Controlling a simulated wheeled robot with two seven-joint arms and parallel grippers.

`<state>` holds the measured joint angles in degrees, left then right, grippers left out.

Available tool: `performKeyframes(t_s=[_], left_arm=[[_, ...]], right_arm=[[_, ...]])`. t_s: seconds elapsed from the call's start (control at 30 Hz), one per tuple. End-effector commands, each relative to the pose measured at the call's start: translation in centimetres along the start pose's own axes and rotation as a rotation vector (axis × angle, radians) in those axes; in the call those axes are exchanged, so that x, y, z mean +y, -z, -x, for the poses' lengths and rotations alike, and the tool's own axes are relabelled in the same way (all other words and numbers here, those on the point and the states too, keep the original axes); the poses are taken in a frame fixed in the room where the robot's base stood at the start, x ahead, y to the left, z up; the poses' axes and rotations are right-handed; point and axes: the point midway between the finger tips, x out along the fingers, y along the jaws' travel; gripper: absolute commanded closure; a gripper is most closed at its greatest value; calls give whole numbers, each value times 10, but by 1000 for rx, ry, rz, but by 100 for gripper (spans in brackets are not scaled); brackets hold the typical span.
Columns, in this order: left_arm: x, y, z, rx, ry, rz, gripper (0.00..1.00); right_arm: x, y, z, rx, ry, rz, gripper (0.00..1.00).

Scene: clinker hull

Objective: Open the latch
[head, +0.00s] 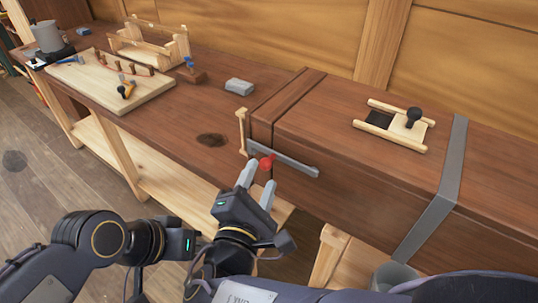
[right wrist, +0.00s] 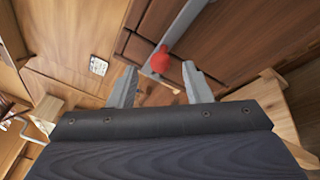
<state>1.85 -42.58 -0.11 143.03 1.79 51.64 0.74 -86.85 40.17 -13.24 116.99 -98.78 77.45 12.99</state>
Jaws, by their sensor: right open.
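A grey metal latch bar (head: 295,166) with a red knob (head: 266,163) lies along the front upper edge of a wooden chest (head: 360,185). The bar (right wrist: 184,22) and red knob (right wrist: 160,60) also show in the right wrist view. My right gripper (head: 258,183) is open, its fingers pointing at the knob. In the right wrist view the knob appears between and just beyond the fingertips (right wrist: 159,72); I cannot tell whether they touch. My left arm comes in from the left; its hand (head: 181,243) is beside the right one, its fingers not clearly visible.
A wooden slide with a black knob (head: 413,117) sits on the chest top, near a grey strap (head: 445,175). A small wooden post (head: 242,130) stands by the bar's left end. The bench (head: 190,115) holds a board (head: 112,80), a grey block (head: 239,86) and a wooden frame (head: 150,42).

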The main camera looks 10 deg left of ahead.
Motion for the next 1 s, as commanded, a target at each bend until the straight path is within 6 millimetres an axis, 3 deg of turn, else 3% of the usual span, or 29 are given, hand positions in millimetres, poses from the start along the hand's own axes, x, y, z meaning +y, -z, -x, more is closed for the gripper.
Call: performKeyframes(t_s=[0.1, 0.3, 0.67, 1.0], left_arm=[[2, 2, 4, 0, 0, 0, 100], [3, 4, 7, 0, 0, 0, 100], [3, 4, 7, 0, 0, 0, 100], [3, 4, 7, 0, 0, 0, 100]], right_arm=[[0, -1, -21, -3, 3, 2, 55], [0, -1, -46, -2, 3, 1, 55], [-1, 0, -53, 0, 2, 0, 55], [0, 0, -52, -1, 2, 1, 98]])
